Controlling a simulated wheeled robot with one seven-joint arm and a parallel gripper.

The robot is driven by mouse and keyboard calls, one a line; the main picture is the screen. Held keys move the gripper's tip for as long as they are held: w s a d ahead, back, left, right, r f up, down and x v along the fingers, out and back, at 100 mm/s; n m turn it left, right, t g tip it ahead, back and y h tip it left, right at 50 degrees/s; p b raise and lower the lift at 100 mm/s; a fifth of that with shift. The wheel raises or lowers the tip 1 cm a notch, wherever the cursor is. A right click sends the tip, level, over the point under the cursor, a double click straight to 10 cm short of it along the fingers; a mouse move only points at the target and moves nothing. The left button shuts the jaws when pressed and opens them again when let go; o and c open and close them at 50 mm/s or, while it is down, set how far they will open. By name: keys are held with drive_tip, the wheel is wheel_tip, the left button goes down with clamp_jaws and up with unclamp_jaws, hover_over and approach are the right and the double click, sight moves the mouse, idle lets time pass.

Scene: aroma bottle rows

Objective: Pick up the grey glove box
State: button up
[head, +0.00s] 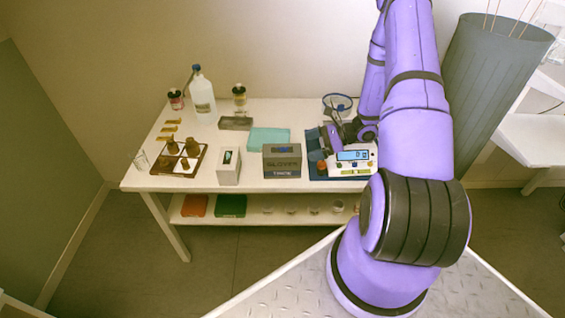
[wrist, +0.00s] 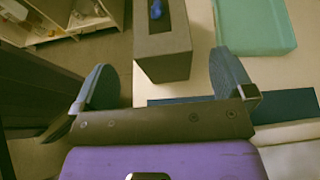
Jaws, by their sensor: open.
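The grey glove box (head: 282,161), with printing on its front, stands upright near the front edge of the white table (head: 262,106). In the wrist view the box (wrist: 162,58) appears beyond and between my two fingers, with a blue glove showing in its top opening. My gripper (head: 322,143) is open and just right of the box in the head view, above the blue mat. In the wrist view my gripper (wrist: 160,72) has clear gaps to the box on both sides. Nothing is held.
A brown tray (head: 179,159) with bottles is farther left. A shelf lies below the tabletop.

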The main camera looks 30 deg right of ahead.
sight(292, 152)
drive_tip(key=shift+f+x, duration=0.15)
drive_tip(key=shift+x, duration=1.8)
drive_tip(key=shift+f+x, duration=0.1)
drive_tip(key=shift+x, duration=1.8)
drive_tip(key=shift+d, duration=0.15)
drive_tip(key=shift+c, duration=0.2)
drive_tip(key=c, duration=1)
